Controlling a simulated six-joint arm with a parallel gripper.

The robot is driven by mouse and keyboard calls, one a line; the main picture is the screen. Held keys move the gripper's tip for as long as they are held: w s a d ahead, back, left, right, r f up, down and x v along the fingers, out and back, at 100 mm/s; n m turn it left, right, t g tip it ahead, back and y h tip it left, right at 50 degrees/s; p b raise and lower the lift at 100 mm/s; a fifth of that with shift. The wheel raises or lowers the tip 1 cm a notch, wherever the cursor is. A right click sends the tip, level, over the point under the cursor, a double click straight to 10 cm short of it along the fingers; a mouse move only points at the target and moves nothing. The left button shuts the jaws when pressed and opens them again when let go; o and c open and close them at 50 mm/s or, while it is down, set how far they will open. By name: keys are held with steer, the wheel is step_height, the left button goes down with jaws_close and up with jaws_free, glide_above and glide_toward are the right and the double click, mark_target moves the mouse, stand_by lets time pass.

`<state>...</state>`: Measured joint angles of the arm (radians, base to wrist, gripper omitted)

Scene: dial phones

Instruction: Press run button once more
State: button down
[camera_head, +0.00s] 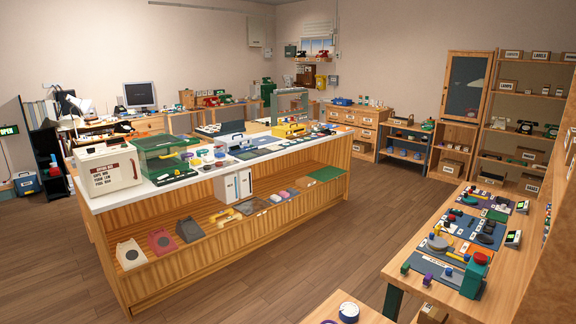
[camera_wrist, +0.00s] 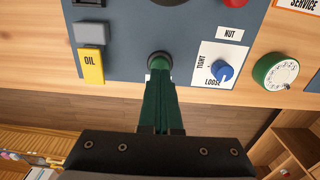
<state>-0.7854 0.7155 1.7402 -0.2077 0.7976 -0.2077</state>
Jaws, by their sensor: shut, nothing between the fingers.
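I cannot make out my gripper or this button in the head view.
Near the button are a yellow OIL block (camera_wrist: 90,67), a blue TIGHT/LOOSE knob (camera_wrist: 222,71) and a green-rimmed white dial (camera_wrist: 281,71). The head view shows a long central counter (camera_head: 240,225), a right-hand bench (camera_head: 400,270) with mats and devices, and open wooden floor between them.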

steer(key=shift+f, duration=1.05)
steer(key=shift+r, duration=0.1)
step_height(320, 180, up, 13)
stand_by(0.9)
steer(key=s+d+r+m, duration=0.2)
steer(key=d+r+m, duration=0.1)
steer(key=d, duration=0.4)
steer(key=s+d+r+m+y, duration=0.1)
steer(key=s+d+r+m, duration=0.15)
steer(key=d, duration=0.35)
steer(key=s+d+r+m, duration=0.2)
steer(key=d+m, duration=0.1)
steer(key=d, duration=0.4)
steer(key=s+d+f+m, duration=0.1)
steer(key=s+d+m, duration=0.5)
steer(key=s, duration=0.4)
steer(key=shift+s+d+y, duration=0.15)
steer(key=shift+s+y, duration=0.05)
steer(key=shift+y, duration=0.2)
